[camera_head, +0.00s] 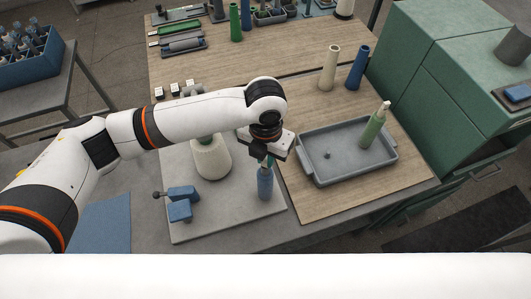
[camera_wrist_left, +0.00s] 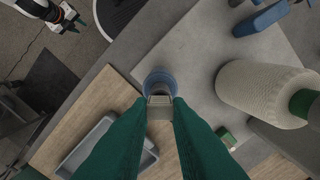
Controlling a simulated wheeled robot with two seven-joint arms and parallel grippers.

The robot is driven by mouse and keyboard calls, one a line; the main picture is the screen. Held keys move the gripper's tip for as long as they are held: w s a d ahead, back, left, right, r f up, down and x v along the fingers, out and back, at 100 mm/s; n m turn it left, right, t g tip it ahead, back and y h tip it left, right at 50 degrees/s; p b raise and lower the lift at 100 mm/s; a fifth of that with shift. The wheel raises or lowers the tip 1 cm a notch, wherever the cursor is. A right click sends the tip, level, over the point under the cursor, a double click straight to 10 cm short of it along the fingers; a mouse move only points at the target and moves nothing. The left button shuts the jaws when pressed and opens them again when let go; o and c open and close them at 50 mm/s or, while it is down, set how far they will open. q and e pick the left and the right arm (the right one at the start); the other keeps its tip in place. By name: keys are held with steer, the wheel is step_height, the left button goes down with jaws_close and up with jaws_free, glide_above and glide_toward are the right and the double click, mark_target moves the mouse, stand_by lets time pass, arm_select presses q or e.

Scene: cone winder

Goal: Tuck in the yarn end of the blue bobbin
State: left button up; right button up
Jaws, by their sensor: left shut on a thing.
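The blue bobbin (camera_head: 265,184) is upright at the front right of the grey plate (camera_head: 225,222) in the head view. My left gripper (camera_head: 267,161) is directly above it, pointing down, with its fingertips at the bobbin's top. In the left wrist view the blue bobbin (camera_wrist_left: 160,80) shows end-on between the green fingers of my left gripper (camera_wrist_left: 160,104), which are shut on its top. A small grey-beige piece sits between the fingertips. The loose yarn end cannot be made out. My right gripper (camera_wrist_left: 70,18) shows small at the top left of the wrist view.
A cream yarn cone (camera_head: 212,160) and a blue clamp-like fixture (camera_head: 181,203) share the plate. A grey tray (camera_head: 318,173) at the right holds a leaning green bobbin (camera_head: 373,128). A cream tube (camera_head: 330,67) and a blue tube (camera_head: 357,67) stand behind it. A green cabinet (camera_head: 440,75) bounds the right.

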arm_select(q)
steer(key=o, duration=1.2)
steer(key=shift+r+p, duration=3.4)
steer(key=shift+r, duration=0.1)
